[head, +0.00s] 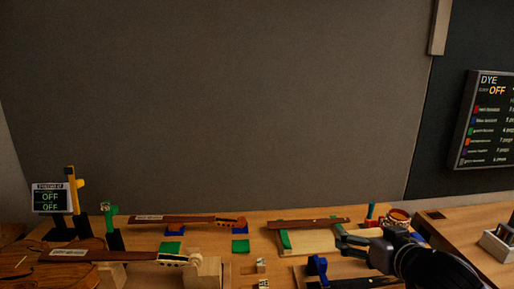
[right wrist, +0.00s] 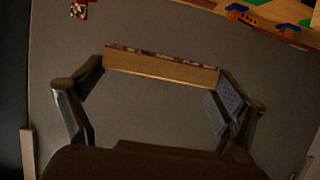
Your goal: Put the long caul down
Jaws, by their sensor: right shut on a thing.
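A straight wooden bar, which I take to be the long caul (right wrist: 160,66), spans between the two fingers of my right gripper (right wrist: 160,100) in the right wrist view. It has a light brown face and a darker upper edge. Both fingers press on its ends, and it looks clear of the bench there. In the head view my right gripper (head: 350,242) is low at the right, over the bench. I cannot clearly tell the held bar from the wood around it in that view. My left gripper is not in view.
Violin necks (head: 180,219) lie at the bench's left, near a violin body (head: 75,272). A dark red strip (head: 308,223) lies above a pale board (head: 310,242) beside the gripper. Clamps (head: 72,190) stand far left. A pale holder (head: 497,246) is at right.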

